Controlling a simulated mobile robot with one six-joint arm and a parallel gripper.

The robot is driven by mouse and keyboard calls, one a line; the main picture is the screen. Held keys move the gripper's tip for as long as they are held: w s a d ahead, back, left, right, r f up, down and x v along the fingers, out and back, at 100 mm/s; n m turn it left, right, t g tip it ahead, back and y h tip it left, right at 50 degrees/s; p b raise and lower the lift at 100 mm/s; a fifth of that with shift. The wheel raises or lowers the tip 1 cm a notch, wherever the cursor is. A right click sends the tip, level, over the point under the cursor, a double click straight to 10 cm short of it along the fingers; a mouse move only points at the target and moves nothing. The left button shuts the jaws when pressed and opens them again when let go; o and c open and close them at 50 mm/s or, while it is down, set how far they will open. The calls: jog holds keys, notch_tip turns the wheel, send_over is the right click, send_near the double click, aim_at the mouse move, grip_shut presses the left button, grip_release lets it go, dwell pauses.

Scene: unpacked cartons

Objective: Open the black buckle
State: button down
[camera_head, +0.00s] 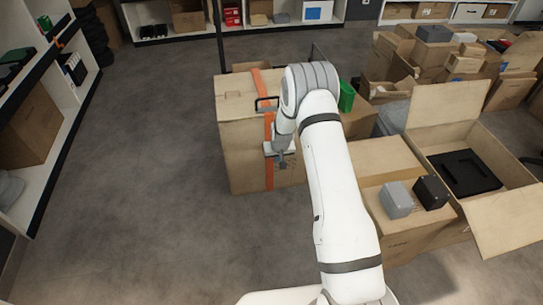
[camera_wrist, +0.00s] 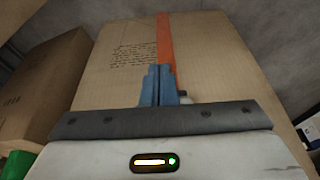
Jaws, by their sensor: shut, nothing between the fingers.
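A tall brown carton (camera_head: 240,135) stands upright with an orange strap (camera_head: 269,182) running over its top and down its front face. A black frame-like buckle (camera_head: 267,103) sits on the strap at the carton's top front edge. My gripper (camera_head: 283,164) is below the buckle, in front of the carton's face and beside the strap. In the wrist view my gripper's blue-grey fingers (camera_wrist: 160,80) are together and empty, overlapping the lower part of the orange strap (camera_wrist: 165,40). The buckle cannot be made out in the wrist view. I cannot tell whether the fingers touch the carton.
Open cartons (camera_head: 480,160) and a closed carton with a grey box (camera_head: 397,200) and a black box (camera_head: 431,192) stand at the right. A green object (camera_head: 347,96) is behind my arm. Shelves (camera_head: 60,115) line the left. The floor (camera_head: 150,170) at left is clear.

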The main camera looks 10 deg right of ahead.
jog(key=shift+a, duration=0.25)
dwell(0.3)
dwell(0.9)
jog(key=shift+w+r, duration=0.25)
jog(key=shift+w, duration=0.45)
